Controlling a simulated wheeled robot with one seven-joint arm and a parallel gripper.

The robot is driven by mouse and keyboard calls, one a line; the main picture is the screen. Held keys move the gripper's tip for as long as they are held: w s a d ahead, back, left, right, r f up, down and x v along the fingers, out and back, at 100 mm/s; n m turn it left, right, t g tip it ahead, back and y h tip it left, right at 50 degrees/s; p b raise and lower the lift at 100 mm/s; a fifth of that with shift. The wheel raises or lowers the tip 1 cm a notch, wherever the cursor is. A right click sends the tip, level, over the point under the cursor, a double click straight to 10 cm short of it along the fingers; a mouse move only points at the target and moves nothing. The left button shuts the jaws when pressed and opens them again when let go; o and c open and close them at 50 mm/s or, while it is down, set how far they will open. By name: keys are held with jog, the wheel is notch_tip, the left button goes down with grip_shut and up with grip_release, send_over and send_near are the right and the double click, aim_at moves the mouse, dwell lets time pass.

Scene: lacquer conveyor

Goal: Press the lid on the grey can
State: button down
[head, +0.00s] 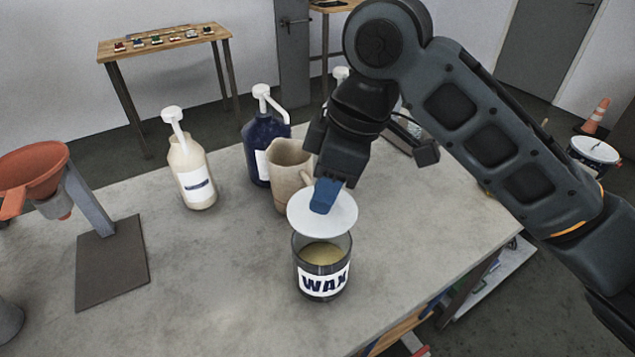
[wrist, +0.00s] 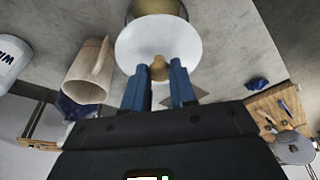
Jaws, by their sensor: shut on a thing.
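The grey can (head: 324,284) with a WAX label stands upright on the bench, with yellowish stuff visible inside. The white round lid (head: 340,218) is above the can's far side, and the near part of the opening shows uncovered. My gripper (head: 325,196) points down with blue fingertips at the lid's middle. In the wrist view my gripper (wrist: 159,82) is shut on the tan knob (wrist: 159,68) of the lid (wrist: 140,42). Part of the can (wrist: 155,7) shows beyond the lid there. The can's far rim is hidden by the lid.
A beige jug (head: 287,170) stands close behind the lid. A dark blue pump bottle (head: 262,140) and a cream pump bottle (head: 190,170) stand farther back left. An orange funnel (head: 35,165) on a stand is at the left. The bench (head: 200,270) is clear left of the can.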

aim_at(325, 218)
jog(key=shift+f+b, duration=1.9)
jog(key=shift+f, duration=0.3)
jog(key=shift+f+b, duration=0.35)
jog(key=shift+f, duration=0.5)
jog(key=shift+p, duration=0.5)
jog(key=shift+f+p, duration=0.15)
jog(key=shift+p, duration=0.2)
dwell(0.4)
jog(key=c, duration=0.8)
grip_release()
jog(key=o, duration=0.4)
jog(key=shift+o, duration=0.2)
